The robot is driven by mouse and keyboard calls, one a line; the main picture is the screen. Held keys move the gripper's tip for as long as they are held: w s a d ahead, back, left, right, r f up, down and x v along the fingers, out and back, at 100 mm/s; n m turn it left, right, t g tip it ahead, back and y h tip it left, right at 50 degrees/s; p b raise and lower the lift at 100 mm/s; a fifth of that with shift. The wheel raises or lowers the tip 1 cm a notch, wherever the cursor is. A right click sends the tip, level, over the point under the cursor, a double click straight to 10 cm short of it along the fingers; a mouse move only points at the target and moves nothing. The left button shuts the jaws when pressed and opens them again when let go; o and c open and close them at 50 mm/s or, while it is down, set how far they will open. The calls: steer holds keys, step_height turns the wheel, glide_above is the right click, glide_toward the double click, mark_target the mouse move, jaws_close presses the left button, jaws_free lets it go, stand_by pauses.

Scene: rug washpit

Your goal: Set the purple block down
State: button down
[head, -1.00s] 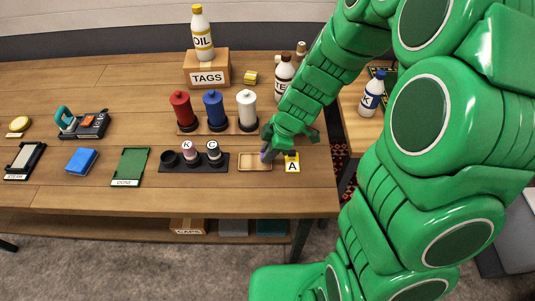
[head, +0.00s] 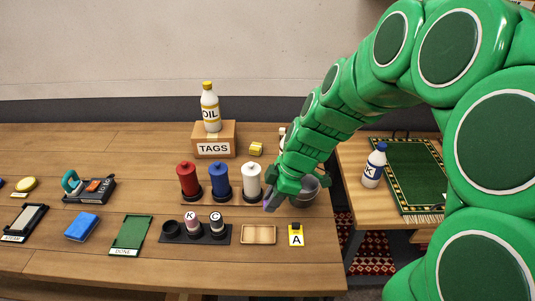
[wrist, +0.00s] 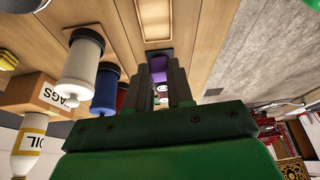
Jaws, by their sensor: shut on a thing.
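The purple block (head: 271,204) is in my gripper (head: 277,198), and only a small part of it shows below the fingers in the head view. In the wrist view the purple block (wrist: 157,66) sits between the two dark fingers of my gripper (wrist: 158,82). The gripper is shut on it. In the head view they appear beyond the small wooden tray (head: 259,242), close to the white spool (head: 251,183). The tray looks empty.
A yellow tag marked A (head: 296,236) lies right of the tray. A grey bowl (head: 305,190) is partly hidden behind my gripper. A dark rack (head: 195,240) with K and C pots stands left. A green DONE mat (head: 131,235) lies farther left.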

steer(key=shift+w+r, duration=0.15)
steer(key=shift+r, duration=0.5)
steer(key=shift+w+r, duration=0.15)
steer(key=shift+r, duration=0.45)
steer(key=m+t, duration=0.2)
steer(key=m, duration=0.3)
glide_above(265, 140)
steer(key=d, duration=0.2)
steer(key=shift+s+a+f+h, duration=0.1)
steer(key=shift+s+a+h, duration=0.05)
steer(key=shift+s+h, duration=0.15)
steer(key=shift+w, duration=0.1)
steer(key=shift+f, duration=7.55)
steer(key=shift+f+m, duration=0.15)
steer(key=shift+m, duration=0.15)
